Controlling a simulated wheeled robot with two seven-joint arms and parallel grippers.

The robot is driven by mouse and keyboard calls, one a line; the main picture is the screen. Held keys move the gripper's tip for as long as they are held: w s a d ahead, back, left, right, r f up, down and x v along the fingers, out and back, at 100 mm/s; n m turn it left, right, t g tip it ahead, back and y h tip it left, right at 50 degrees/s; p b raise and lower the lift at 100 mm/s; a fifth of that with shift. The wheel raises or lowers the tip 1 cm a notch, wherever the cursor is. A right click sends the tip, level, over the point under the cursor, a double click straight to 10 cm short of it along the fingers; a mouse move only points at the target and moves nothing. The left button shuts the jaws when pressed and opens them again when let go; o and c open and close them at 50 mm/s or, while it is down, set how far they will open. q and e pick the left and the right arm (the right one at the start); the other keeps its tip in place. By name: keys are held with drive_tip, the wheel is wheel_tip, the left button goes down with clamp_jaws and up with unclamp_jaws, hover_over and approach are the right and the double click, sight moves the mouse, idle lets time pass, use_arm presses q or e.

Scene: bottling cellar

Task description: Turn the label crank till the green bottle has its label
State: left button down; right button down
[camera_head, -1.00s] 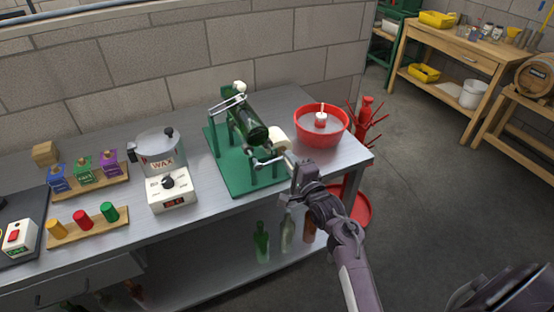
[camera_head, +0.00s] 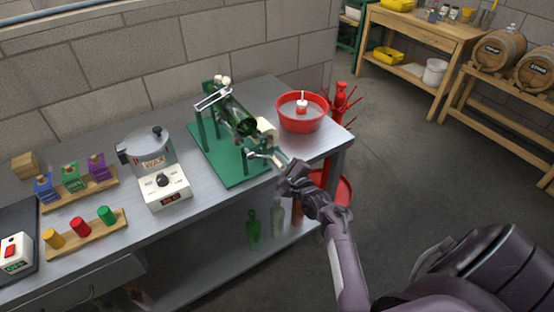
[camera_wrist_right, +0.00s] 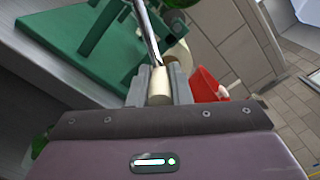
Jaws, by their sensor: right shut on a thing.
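The green labelling machine (camera_head: 240,172) stands on the steel bench, with the green bottle (camera_head: 236,117) lying tilted in its cradle. A cream roll (camera_head: 266,127) sits beside the bottle's near end; I cannot tell whether a label is on the bottle. The crank (camera_head: 258,154) is on the machine's right side. My right gripper (camera_head: 285,168) is at the crank's end. In the right wrist view, its two fingers are shut on the cream crank handle (camera_wrist_right: 160,88), with the metal crank rod (camera_wrist_right: 148,38) running up from it. My left gripper is not in view.
A red basin (camera_head: 302,112) stands right of the machine near the bench edge. A wax pot (camera_head: 150,155) is to the left, with wooden racks of coloured blocks (camera_head: 80,190) and caps (camera_head: 85,228) farther left. Bottles (camera_head: 253,226) stand on the shelf below.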

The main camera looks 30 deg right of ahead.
drive_tip(key=shift+a, duration=0.1)
idle(0.3)
drive_tip(key=c, duration=1.3)
unclamp_jaws()
drive_tip(key=shift+w, duration=0.1)
drive_tip(key=shift+c, duration=0.2)
drive_tip(key=s+b, duration=0.1)
drive_tip(key=s, duration=0.6)
drive_tip(key=shift+s, duration=0.4)
